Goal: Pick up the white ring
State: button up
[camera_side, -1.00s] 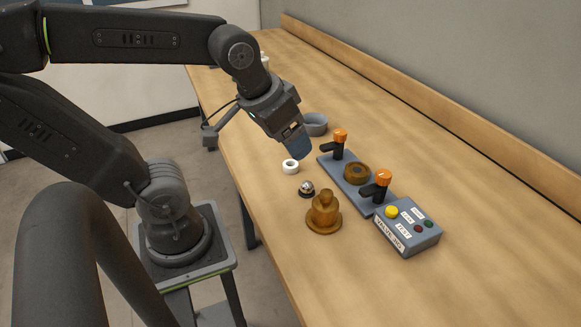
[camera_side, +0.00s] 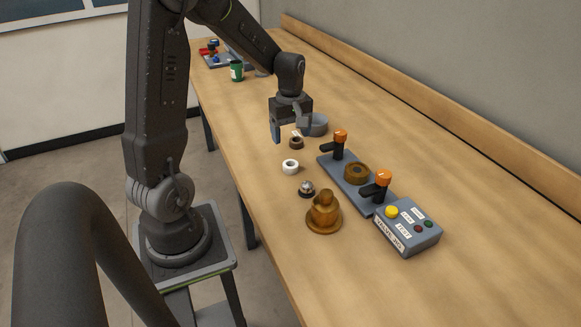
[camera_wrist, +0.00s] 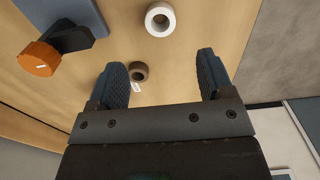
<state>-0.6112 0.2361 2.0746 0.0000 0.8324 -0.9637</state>
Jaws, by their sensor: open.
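The white ring (camera_side: 290,167) lies on the wooden table, left of the grey plate with the orange-topped clamps. It also shows at the top of the wrist view (camera_wrist: 160,19), beyond the fingertips. My gripper (camera_side: 287,134) is above the table, behind the white ring in the side view, with its blue fingers pointing down. In the wrist view my gripper (camera_wrist: 168,70) is open, its two fingers wide apart and nothing held. A brown ring (camera_side: 296,143) lies on the table near the fingers; it also shows between them in the wrist view (camera_wrist: 139,71).
A small bell-like piece (camera_side: 307,189) and an amber knobbed part (camera_side: 323,212) stand in front of the white ring. The clamp plate (camera_side: 345,180) and grey button box (camera_side: 408,229) lie to the right. A grey bowl (camera_side: 316,125) is behind. A green cup (camera_side: 236,71) stands far back.

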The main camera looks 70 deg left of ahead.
aim_at(291, 162)
notch_tip(291, 162, down, 10)
jog(key=shift+f, duration=0.1)
dwell(0.4)
jog(key=shift+c, duration=0.2)
jog(key=c, duration=1)
jog(key=shift+o, duration=0.2)
